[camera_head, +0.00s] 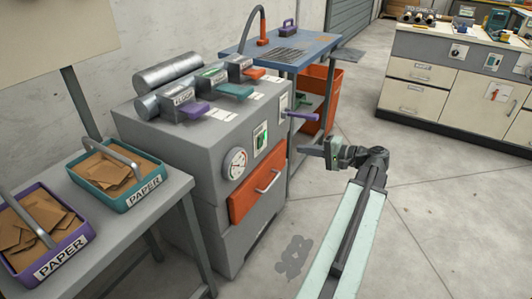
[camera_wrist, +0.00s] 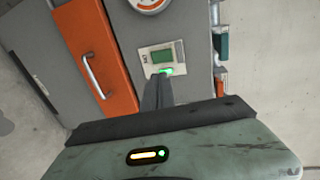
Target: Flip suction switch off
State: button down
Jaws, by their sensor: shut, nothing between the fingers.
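A small light panel (camera_head: 261,137) with a green-lit part sits on the front of the grey machine (camera_head: 205,150). I cannot read a suction label on it. In the wrist view the panel (camera_wrist: 163,57) shows a dark green window and a bright green lit switch (camera_wrist: 167,71) at its lower edge. My gripper (camera_head: 308,150) is shut and empty, to the right of the panel, pointing at the machine. In the wrist view the shut fingers (camera_wrist: 157,80) overlap the panel's lower edge beside the lit switch. I cannot tell whether they touch it.
An orange drawer (camera_head: 257,183) with a handle and a round dial (camera_head: 235,163) are near the panel. A purple lever (camera_head: 302,115) sticks out at the machine's right. A blue table (camera_head: 325,45) stands behind, paper trays (camera_head: 120,180) at left. Floor to the right is clear.

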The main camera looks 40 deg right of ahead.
jog(key=b, duration=0.2)
send_near(262, 139)
notch_tip(262, 139, down, 2)
jog(key=w, duration=0.3)
jog(key=shift+w+a+r+p, duration=0.1)
jog(key=shift+w+a+p, duration=0.15)
jog(key=shift+w, duration=0.25)
jog(key=shift+w+a+r+p, duration=0.15)
jog(key=shift+w+a, duration=0.15)
jog(key=shift+w, duration=0.25)
jog(key=shift+w+a, duration=0.15)
jog(key=shift+w, duration=0.4)
